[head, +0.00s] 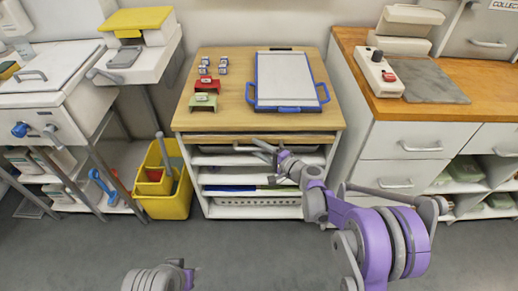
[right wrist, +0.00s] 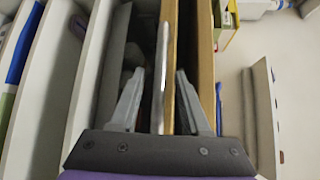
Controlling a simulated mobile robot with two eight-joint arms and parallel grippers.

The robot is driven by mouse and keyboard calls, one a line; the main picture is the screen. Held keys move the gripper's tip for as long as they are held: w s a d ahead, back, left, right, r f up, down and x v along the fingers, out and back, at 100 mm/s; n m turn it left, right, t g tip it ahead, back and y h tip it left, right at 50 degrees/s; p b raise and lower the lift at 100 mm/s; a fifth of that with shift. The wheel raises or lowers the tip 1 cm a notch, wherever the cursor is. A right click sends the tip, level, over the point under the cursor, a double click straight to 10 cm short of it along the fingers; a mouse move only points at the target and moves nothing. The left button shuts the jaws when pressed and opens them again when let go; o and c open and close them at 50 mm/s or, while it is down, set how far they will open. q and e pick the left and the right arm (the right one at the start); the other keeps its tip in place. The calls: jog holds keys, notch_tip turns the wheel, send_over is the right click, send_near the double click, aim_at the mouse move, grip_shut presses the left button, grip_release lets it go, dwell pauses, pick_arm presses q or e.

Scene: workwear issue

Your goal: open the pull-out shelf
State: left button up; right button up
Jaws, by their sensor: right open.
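The pull-out shelf (head: 215,137) shows as a thin wooden edge just under the tabletop of the middle unit. It appears pushed in, roughly flush with the unit's front. A grey bar (head: 242,148) runs along below that edge. My right gripper (head: 262,150) is open in front of the unit at this height. In the right wrist view the shelf's wooden edge (right wrist: 181,60) and the pale bar (right wrist: 162,65) lie between the spread fingers of the right gripper (right wrist: 160,98). I cannot tell whether they touch. Only part of my left arm shows; its gripper is out of sight.
On the wooden tabletop (head: 228,62) lie a blue-framed board (head: 285,80) and small red and green items. Lower shelves hold papers and a white basket (head: 255,201). A yellow bin (head: 165,205) stands left, drawers (head: 405,143) right. The floor in front is clear.

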grip_shut()
dwell(1.4)
